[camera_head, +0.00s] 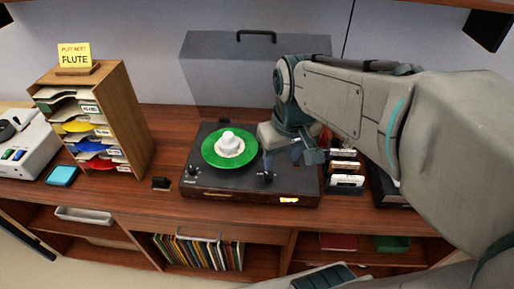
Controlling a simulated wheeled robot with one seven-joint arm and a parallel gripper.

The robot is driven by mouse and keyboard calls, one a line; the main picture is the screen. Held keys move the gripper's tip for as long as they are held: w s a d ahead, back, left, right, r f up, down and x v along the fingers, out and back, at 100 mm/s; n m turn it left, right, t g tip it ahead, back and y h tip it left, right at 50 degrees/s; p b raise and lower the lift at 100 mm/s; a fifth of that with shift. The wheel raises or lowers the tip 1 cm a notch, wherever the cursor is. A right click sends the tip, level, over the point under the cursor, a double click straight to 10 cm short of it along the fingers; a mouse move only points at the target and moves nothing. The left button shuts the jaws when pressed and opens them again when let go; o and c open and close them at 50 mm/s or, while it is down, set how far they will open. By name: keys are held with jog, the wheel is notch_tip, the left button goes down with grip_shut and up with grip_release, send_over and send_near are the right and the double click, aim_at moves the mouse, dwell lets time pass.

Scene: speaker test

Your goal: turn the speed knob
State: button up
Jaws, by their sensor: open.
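A dark turntable (222,186) sits on the wooden cabinet with a green record (213,158) on it. A white stepped piece (230,142) stands at the record's centre. A small dark knob (267,177) is on the deck's front right. Another small control (193,171) is near the left edge. I cannot tell from labels which is the speed knob. My gripper (290,158) is open and empty, above the right part of the deck, behind and slightly right of the front-right knob. It appears apart from the knob. My gripper hides the deck's back right corner.
A grey translucent cover (215,75) with a handle stands behind the turntable. A wooden sorter (125,115) with a yellow "FLUTE" sign (75,57) is at left. Small boxed items (346,180) stand close at right. A small black object (161,183) lies left of the deck.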

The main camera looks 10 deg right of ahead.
aim_at(269, 174)
jog(key=w+f+n+g+b, duration=0.2)
jog(key=w+f+n+b, duration=0.15)
jog(key=w, duration=0.65)
notch_tip(269, 174, down, 14)
jog(key=shift+s+d+r, duration=0.1)
jog(key=shift+s+r, duration=0.05)
jog(key=c, duration=1)
